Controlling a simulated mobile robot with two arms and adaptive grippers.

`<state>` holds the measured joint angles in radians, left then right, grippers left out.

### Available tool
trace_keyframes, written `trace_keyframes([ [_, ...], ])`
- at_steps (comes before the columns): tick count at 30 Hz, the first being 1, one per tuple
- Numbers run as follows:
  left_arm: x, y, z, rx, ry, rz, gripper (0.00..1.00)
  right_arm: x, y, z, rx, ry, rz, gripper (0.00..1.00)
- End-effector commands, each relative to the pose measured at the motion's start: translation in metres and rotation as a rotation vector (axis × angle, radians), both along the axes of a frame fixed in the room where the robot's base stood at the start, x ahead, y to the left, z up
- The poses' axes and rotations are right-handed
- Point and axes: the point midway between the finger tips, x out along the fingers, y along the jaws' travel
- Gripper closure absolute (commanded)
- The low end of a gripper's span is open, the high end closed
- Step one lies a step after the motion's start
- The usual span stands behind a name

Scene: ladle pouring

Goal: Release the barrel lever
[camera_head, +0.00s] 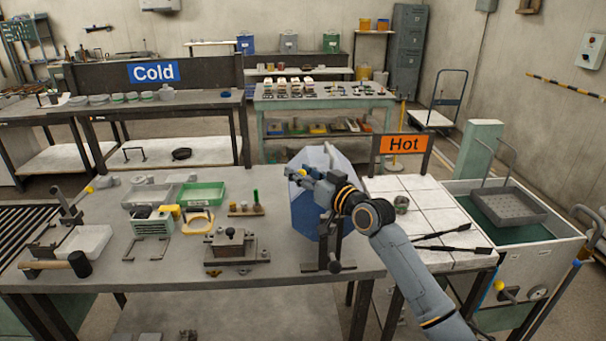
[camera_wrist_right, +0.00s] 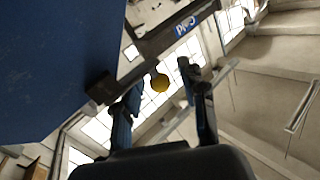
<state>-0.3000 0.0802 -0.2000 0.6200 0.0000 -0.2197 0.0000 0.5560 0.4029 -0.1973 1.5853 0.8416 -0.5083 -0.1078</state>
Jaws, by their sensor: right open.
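The blue barrel (camera_head: 307,213) stands on a dark stand (camera_head: 322,267) at the right end of the workbench. It also fills the upper left of the right wrist view (camera_wrist_right: 50,60). A yellow ball knob on the barrel lever (camera_wrist_right: 160,83) shows in the right wrist view, in the gap between the fingers. My right gripper (camera_head: 303,174) is in front of the upper part of the barrel. It is open, with one finger on each side of the knob in the wrist view (camera_wrist_right: 160,98). I cannot tell whether either finger touches the knob. My left gripper is out of view.
The workbench (camera_head: 130,265) holds a mallet (camera_head: 62,264), trays (camera_head: 203,194) and a metal block fixture (camera_head: 231,246). To the right, a white-tiled table (camera_head: 400,187) under a Hot sign (camera_head: 404,144) carries a small cup (camera_head: 402,203) and dark tongs (camera_head: 445,248).

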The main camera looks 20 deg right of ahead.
Motion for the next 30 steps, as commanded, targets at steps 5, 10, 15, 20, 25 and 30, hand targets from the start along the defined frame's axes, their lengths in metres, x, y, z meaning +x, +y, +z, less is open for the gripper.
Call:
trace_keyframes([
  [5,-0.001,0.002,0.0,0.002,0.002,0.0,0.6,-0.008,-0.004,0.0,-0.001,0.0,-0.001,0.58],
  [10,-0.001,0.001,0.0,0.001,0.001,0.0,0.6,-0.035,-0.014,-0.001,-0.002,0.001,-0.002,0.58],
  [15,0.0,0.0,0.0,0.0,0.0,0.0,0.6,-0.071,-0.028,-0.002,-0.004,0.002,0.0,0.58],
  [20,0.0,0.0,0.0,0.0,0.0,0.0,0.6,-0.096,-0.038,-0.001,-0.003,0.001,-0.002,0.58],
  [25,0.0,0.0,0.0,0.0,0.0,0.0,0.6,-0.11,-0.044,0.0,-0.001,-0.001,-0.001,0.58],
  [30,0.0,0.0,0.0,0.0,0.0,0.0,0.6,-0.113,-0.045,0.0,0.001,-0.001,0.0,0.58],
])
